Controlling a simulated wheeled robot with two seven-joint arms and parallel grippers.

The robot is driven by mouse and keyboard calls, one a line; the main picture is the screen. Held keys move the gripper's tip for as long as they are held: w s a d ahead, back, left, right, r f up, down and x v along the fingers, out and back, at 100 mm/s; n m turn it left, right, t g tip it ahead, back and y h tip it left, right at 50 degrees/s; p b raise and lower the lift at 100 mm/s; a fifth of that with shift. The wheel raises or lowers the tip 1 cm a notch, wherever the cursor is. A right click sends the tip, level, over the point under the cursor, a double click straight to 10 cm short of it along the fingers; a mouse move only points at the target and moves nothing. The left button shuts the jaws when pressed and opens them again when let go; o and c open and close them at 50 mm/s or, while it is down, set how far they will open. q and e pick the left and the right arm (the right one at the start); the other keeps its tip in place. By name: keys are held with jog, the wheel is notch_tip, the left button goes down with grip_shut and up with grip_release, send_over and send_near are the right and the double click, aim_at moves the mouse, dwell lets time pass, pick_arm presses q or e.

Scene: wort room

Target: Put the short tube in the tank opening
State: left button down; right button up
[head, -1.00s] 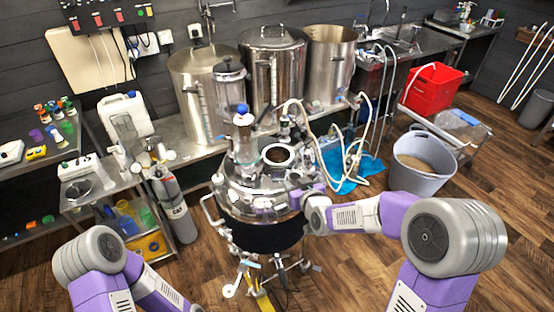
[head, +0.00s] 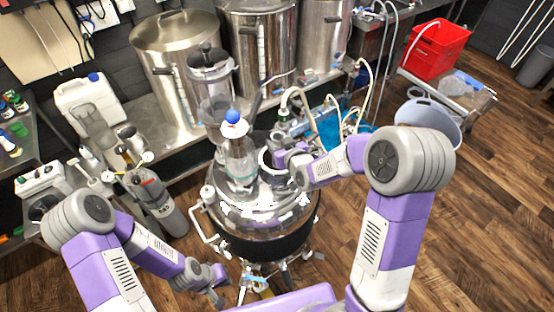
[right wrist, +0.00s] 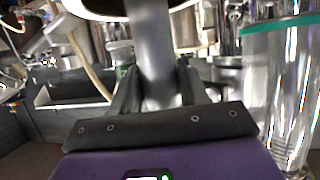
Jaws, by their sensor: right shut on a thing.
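The steel tank (head: 262,215) stands in the middle of the head view, with its round pale-rimmed opening (head: 268,163) on the lid. My right gripper (head: 284,160) is at the right edge of this opening and partly covers it. In the right wrist view my right gripper (right wrist: 158,88) is shut on a grey upright tube (right wrist: 152,45), which I take for the short tube. A pale-edged dark ring shows at the tube's top end. Whether the tube is inside the opening is hidden. My left gripper (head: 212,284) is empty and looks open, low and left of the tank.
A clear bottle with a blue-and-white top (head: 238,150) stands on the lid just left of the opening. Large steel pots (head: 180,70) stand behind. A gas cylinder (head: 155,200) is at left.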

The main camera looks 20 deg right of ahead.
notch_tip(320, 180, down, 3)
jog(key=shift+w+r, duration=0.15)
jog(key=shift+r, duration=0.05)
notch_tip(320, 180, down, 3)
jog(key=shift+f, duration=0.4)
jog(key=shift+f+b, duration=0.15)
jog(key=shift+b, duration=0.25)
jog(key=o, duration=1)
jog(key=shift+o, duration=0.3)
